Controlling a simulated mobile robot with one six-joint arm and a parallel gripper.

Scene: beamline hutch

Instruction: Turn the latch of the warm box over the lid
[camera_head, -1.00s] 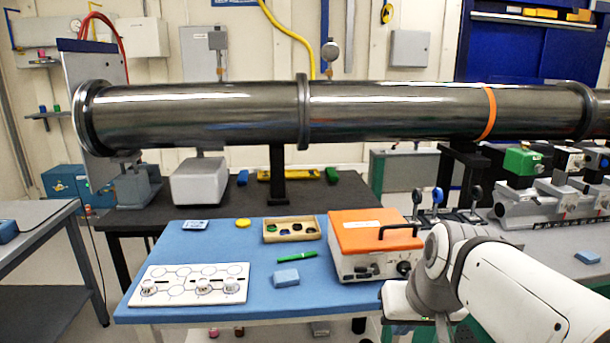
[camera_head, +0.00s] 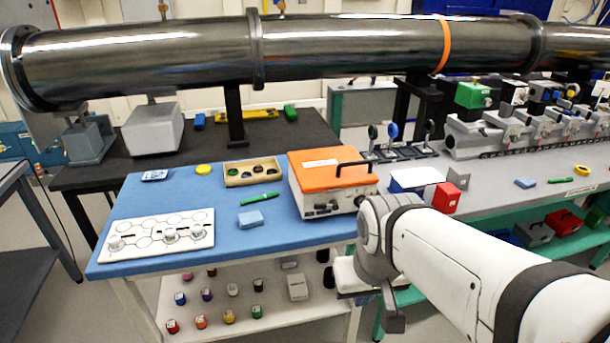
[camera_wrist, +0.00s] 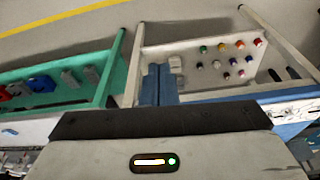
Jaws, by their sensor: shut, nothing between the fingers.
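The warm box (camera_head: 312,198) stands at the right end of the blue table top. It has a pale body and an orange lid (camera_head: 326,168), which is down, with a black handle (camera_head: 352,165) on it. Dark fittings show on its front, but I cannot make out the latch or its position. My arm's wrist is in front of and below the box's right corner. My gripper (camera_wrist: 158,80) shows in the wrist view, its two blue-grey fingers together and empty, apart from the box.
The blue table (camera_head: 185,190) also holds a white hexagon-marked board (camera_head: 158,232), a blue block (camera_head: 250,219), a green pen (camera_head: 260,199) and a wooden tray (camera_head: 240,181). Small coloured bottles stand on the shelf below. A red block (camera_head: 445,197) is right of the box.

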